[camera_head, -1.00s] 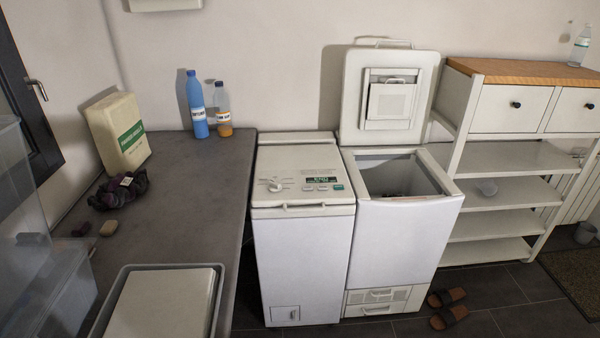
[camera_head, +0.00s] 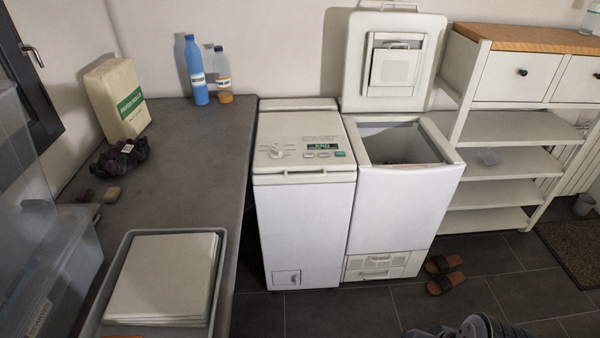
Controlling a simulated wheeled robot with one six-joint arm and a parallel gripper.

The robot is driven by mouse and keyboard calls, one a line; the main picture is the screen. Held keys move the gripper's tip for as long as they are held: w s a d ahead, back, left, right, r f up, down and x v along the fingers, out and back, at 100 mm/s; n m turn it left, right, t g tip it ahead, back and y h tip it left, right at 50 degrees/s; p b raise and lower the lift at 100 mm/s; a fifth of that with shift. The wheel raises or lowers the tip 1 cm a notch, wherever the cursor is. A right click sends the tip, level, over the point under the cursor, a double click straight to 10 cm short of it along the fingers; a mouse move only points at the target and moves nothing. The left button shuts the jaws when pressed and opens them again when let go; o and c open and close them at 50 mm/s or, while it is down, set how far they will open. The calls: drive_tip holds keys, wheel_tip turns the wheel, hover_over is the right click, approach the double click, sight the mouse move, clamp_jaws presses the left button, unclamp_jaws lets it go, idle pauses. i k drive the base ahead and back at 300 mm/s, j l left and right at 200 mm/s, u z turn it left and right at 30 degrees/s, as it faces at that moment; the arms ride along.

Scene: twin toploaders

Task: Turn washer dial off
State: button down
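The left washer (camera_head: 300,225) is a white toploader with its lid closed. Its dial (camera_head: 276,152) is a pale round knob on the left of the top control panel, beside a small dark display and several buttons. The dial's exact setting is too small to tell. A second toploader (camera_head: 405,215) stands against its right side with its lid (camera_head: 396,60) raised and its drum opening showing. A dark grey part of my arm (camera_head: 475,328) shows at the bottom edge, right of centre. My gripper's fingers cannot be made out, and it is well away from the dial.
A dark counter (camera_head: 190,190) on the left holds bottles, a carton (camera_head: 117,98), a dark cloth bundle and a grey tray (camera_head: 120,262). White shelves (camera_head: 505,165) stand on the right. Slippers (camera_head: 444,273) lie on the floor before the second washer. Floor in front of the washers is mostly clear.

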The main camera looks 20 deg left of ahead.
sight(275, 152)
drive_tip(key=i+j, duration=0.25)
drive_tip(key=i, duration=0.15)
drive_tip(key=i+j+u, duration=0.1)
drive_tip(key=i+j, duration=0.2)
drive_tip(key=i, duration=0.15)
drive_tip(key=i+j, duration=0.2)
drive_tip(key=i, duration=0.2)
drive_tip(key=i+j+u, duration=0.1)
drive_tip(key=i+j, duration=0.15)
drive_tip(key=i, duration=0.2)
